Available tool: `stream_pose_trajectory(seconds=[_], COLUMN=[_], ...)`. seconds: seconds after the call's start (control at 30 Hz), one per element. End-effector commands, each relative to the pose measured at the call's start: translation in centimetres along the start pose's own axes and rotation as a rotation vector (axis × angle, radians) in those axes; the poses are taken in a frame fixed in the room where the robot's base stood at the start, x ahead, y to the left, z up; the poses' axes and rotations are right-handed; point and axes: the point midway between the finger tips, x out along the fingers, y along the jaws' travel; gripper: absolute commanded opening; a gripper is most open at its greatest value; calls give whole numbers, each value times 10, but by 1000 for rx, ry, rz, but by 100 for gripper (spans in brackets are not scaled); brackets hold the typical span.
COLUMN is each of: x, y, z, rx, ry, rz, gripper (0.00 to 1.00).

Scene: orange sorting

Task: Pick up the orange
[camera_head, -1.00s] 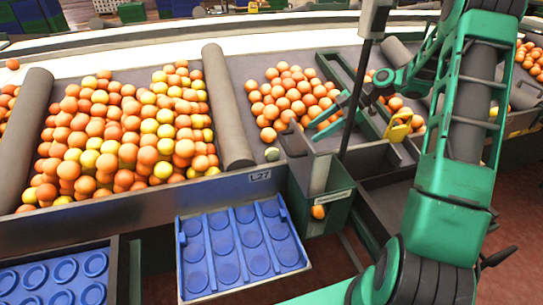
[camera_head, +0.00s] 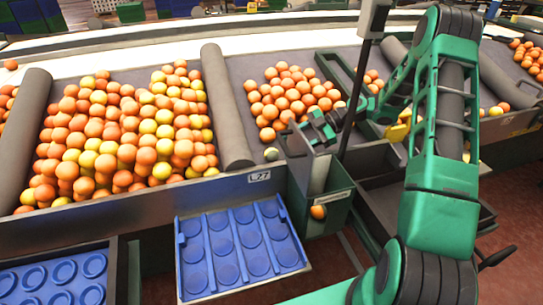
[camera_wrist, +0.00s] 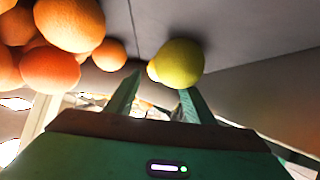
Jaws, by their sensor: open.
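A pile of oranges (camera_head: 292,95) lies on the grey sorting bed in the head view. A single yellow-green fruit (camera_head: 271,154) lies apart from it, near the bed's front edge. In the wrist view this fruit (camera_wrist: 182,64) is just beyond my gripper (camera_wrist: 160,90), nearer the right finger. My gripper is open, with nothing between its fingers. Several oranges (camera_wrist: 70,22) are close on the left of the wrist view, and one small orange (camera_wrist: 109,55) sits between them and the yellow-green fruit. In the head view the fingers are hard to make out.
A grey roller (camera_head: 226,105) separates this pile from a larger mixed pile (camera_head: 125,135) on the left. A dark green bin (camera_head: 335,200) with an orange showing at its front stands below my gripper. A blue tray (camera_head: 185,275) with round hollows, seemingly empty, lies at the front.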

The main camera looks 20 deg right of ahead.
Motion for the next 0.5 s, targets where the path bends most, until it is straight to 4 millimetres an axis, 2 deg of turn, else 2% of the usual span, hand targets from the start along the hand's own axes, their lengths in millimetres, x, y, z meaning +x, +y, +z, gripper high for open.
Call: stream_pose_trajectory(seconds=[0.33,0.5], x=[43,52], y=[0,0], z=[-1,0], rx=[-1,0], ry=[2,0], rz=[-2,0], gripper=[48,48])
